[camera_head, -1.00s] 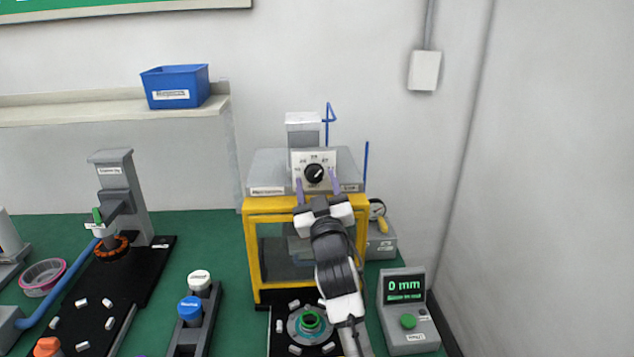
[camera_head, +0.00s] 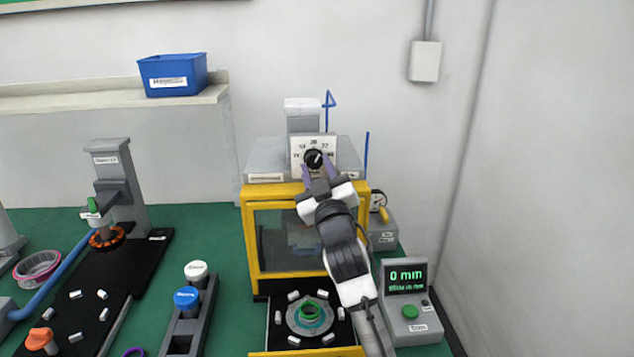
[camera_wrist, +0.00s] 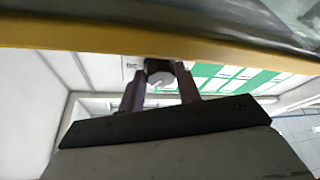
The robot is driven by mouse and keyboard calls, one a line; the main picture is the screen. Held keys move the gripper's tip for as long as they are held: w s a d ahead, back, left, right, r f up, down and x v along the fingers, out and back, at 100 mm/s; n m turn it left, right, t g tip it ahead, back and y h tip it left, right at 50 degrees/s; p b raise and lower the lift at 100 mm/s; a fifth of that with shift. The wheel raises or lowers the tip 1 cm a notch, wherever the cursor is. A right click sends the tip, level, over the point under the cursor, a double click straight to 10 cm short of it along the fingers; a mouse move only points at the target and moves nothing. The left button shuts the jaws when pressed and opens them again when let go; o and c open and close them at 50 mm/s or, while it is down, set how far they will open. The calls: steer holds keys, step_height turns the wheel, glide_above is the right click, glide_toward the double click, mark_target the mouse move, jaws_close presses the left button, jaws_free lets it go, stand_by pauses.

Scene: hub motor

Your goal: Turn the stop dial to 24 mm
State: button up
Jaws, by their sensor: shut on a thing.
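The stop dial (camera_head: 313,159) is a black round knob with a white pointer line, on a white scale plate (camera_head: 298,146) on top of the yellow-framed press. Its pointer leans to the upper right in the head view. The scale numbers are too small to read surely. My gripper (camera_head: 317,164) reaches up from below with its purple fingers on either side of the knob, shut on it. In the wrist view the knob (camera_wrist: 160,67) shows between the two fingers, and its far side is hidden.
The yellow frame (camera_head: 250,238) stands just below and behind my gripper. Thin blue rods (camera_head: 366,155) rise at the right of its top. A readout box (camera_head: 406,283) showing 0 mm stands at the lower right. A blue bin (camera_head: 173,75) sits on the shelf at left.

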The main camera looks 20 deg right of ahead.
steer(key=n+b, duration=0.1)
steer(key=n+y+b, duration=0.1)
steer(key=n+b, duration=0.1)
steer(key=b, duration=0.1)
steer(key=shift+s+d+f+n, duration=0.15)
steer(key=shift+f+n, duration=0.1)
steer(key=shift+n, duration=0.15)
steer(key=n+b, duration=0.1)
steer(key=n+g+y+b, duration=0.1)
steer(key=n, duration=0.1)
steer(key=n+y, duration=0.1)
steer(key=shift+d+r+b, duration=0.15)
steer(key=shift+r+b, duration=0.15)
steer(key=shift+b, duration=0.1)
steer(key=n+g, duration=0.1)
steer(key=n, duration=0.1)
steer(key=n+y, duration=0.1)
steer(key=n, duration=0.1)
steer(key=shift+r+g, duration=0.4)
steer(key=shift+r+n+g+p, duration=0.15)
steer(key=shift+n+g+p, duration=0.45)
steer(key=shift+n, duration=1.4)
steer(key=shift+d, duration=0.1)
steer(key=o, duration=1)
steer(key=shift+c, duration=0.2)
steer(key=shift+s, duration=0.1)
